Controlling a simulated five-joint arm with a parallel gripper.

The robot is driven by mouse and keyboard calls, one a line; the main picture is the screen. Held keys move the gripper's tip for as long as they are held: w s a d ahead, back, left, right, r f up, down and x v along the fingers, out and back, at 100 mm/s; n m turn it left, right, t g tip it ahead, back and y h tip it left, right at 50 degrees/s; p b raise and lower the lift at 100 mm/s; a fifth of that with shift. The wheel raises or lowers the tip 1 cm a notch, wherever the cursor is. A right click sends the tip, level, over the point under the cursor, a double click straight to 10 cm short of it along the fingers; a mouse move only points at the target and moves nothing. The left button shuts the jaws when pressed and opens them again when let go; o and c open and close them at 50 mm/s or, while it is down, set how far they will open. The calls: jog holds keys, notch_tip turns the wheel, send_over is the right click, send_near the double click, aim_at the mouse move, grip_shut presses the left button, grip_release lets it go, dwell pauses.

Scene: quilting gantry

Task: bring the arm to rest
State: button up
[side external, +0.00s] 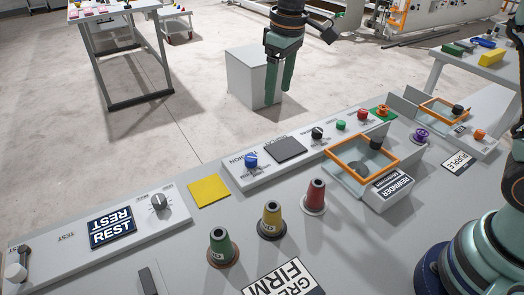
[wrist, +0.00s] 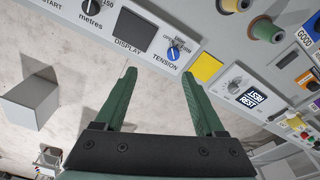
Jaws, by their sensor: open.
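My gripper (side external: 280,82) hangs pointing down in the side external view, beyond the far edge of the panel and above the floor. In the wrist view its two green fingers (wrist: 159,76) are spread apart with nothing between them. They are apart from the panel and its controls. A dark blue plate marked REST (side external: 111,228) lies on the panel at the lower left, far from my gripper. The REST plate also shows at the right of the wrist view (wrist: 254,100).
Green (side external: 223,246), yellow (side external: 271,219) and red (side external: 314,196) spools stand on the panel. A blue TENSION knob (side external: 251,161), a yellow pad (side external: 209,191) and an orange-framed rewinder box (side external: 361,158) are nearby. A grey block (side external: 249,78) stands behind my gripper.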

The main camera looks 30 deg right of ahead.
jog(key=s+d+r+m+t, duration=0.1)
jog(key=s+d+m+t, duration=0.1)
jog(key=s+d, duration=0.4)
jog(key=s+d+r+m+t, duration=0.1)
jog(key=s+d, duration=0.4)
jog(key=s, duration=0.7)
jog(key=shift+d+r+m+t, duration=0.3)
jog(key=shift+m+t, duration=0.3)
jog(key=shift+m, duration=0.4)
